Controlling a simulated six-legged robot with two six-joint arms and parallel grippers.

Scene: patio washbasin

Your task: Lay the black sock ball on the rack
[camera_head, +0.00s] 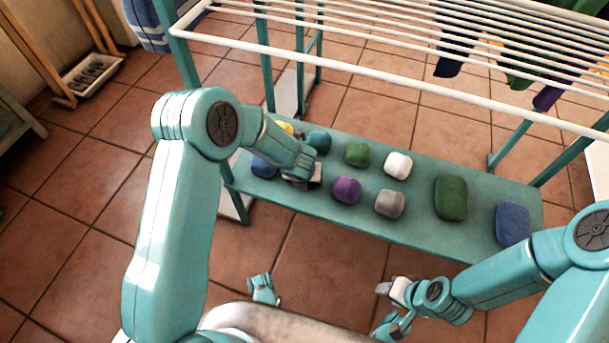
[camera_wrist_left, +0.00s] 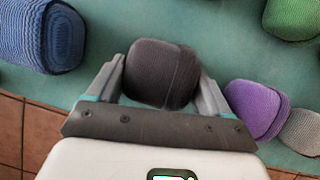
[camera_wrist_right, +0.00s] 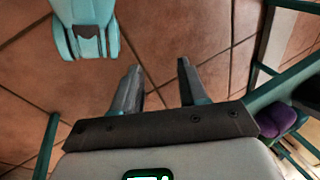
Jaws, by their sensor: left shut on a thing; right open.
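The black sock ball (camera_wrist_left: 161,74) sits between the fingers of my left gripper (camera_wrist_left: 163,90), which is shut on it. In the head view my left gripper (camera_head: 312,182) is low at the teal shelf (camera_head: 300,200), and the black ball is mostly hidden behind it. I cannot tell whether the ball touches the shelf. The rack (camera_head: 380,79) has white bars and stands above and behind the shelf. My right gripper (camera_head: 386,290) is open and empty in front of the shelf; its parted fingers show in the right wrist view (camera_wrist_right: 158,85).
Several other sock balls lie on the shelf: blue (camera_head: 263,167), teal (camera_head: 319,142), purple (camera_head: 346,190), green (camera_head: 357,154), white (camera_head: 398,164), grey (camera_head: 389,203). Larger green (camera_head: 450,198) and blue (camera_head: 513,224) bundles lie right. Dark socks (camera_head: 457,52) hang from the rack's right part.

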